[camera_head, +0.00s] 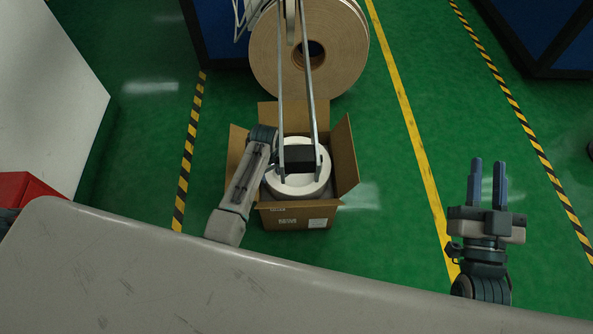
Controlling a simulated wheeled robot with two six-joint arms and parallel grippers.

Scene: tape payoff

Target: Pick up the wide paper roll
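A white paper roll (288,185) lies flat in an open cardboard box (292,217) on the floor. I cannot tell whether it is a single wide roll. Two silver bars (310,90) with a black block between them pass over it and hide its middle. My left arm reaches to the box's left side, with its dark wrist end (263,138) over the box's left edge. The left gripper's fingers are not clearly visible and I see no grip on the roll. My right gripper (487,182) is open and empty, well right of the box, fingers pointing up the picture.
A large brown roll (345,55) stands behind the box. Dark blue cabinets (215,30) stand at the back left and right (540,30). A white surface (45,90) and a red object (25,188) are at left. Green floor right of the box is clear.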

